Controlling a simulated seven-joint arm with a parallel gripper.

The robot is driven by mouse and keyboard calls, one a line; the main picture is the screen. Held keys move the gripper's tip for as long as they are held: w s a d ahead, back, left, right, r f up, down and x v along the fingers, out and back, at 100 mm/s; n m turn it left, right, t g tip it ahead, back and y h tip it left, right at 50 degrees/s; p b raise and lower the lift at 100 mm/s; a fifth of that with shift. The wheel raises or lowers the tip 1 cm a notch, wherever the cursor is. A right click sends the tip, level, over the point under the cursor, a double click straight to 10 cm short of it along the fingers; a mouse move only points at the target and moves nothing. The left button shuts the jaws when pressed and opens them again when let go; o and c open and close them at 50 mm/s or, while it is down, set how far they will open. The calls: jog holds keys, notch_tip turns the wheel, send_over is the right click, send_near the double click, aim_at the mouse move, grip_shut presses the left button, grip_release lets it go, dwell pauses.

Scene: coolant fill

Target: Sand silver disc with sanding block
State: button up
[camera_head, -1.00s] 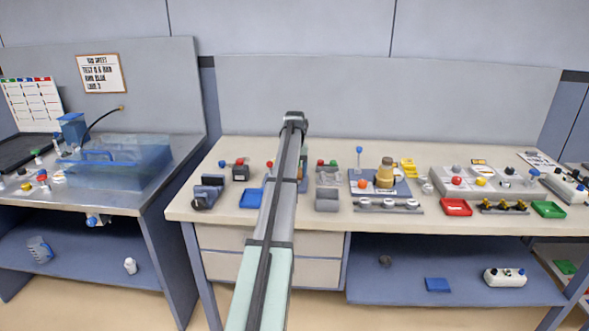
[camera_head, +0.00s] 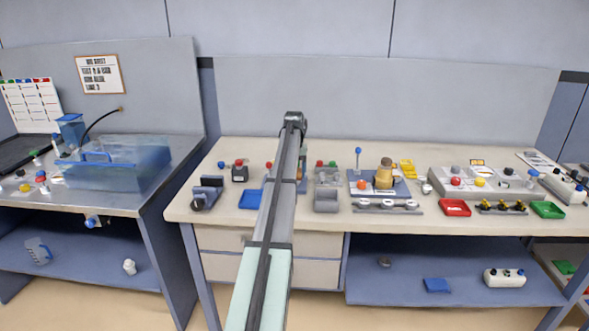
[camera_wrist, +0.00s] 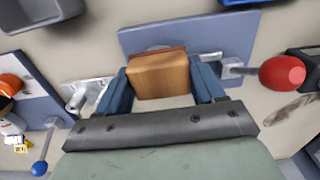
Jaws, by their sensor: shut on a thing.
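My gripper (camera_wrist: 161,76) is shut on a wooden sanding block (camera_wrist: 158,78), its blue fingers on either side of it, in the wrist view. The block has a reddish-brown edge on its far side. It is over or against a blue-grey fixture plate (camera_wrist: 185,38) with metal clamp parts at both sides; a red-knobbed clamp handle (camera_wrist: 282,73) sticks out to the right. I cannot make out the silver disc; the block and gripper cover the middle of the fixture.
A plate with an amber container (camera_head: 384,174) and a blue-knobbed lever (camera_head: 358,155) is further right. The front strip of the bench is mostly clear.

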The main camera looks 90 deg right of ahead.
jog(key=shift+a, duration=1.2)
jog(key=shift+d+r, duration=0.1)
jog(key=shift+r, duration=3.95)
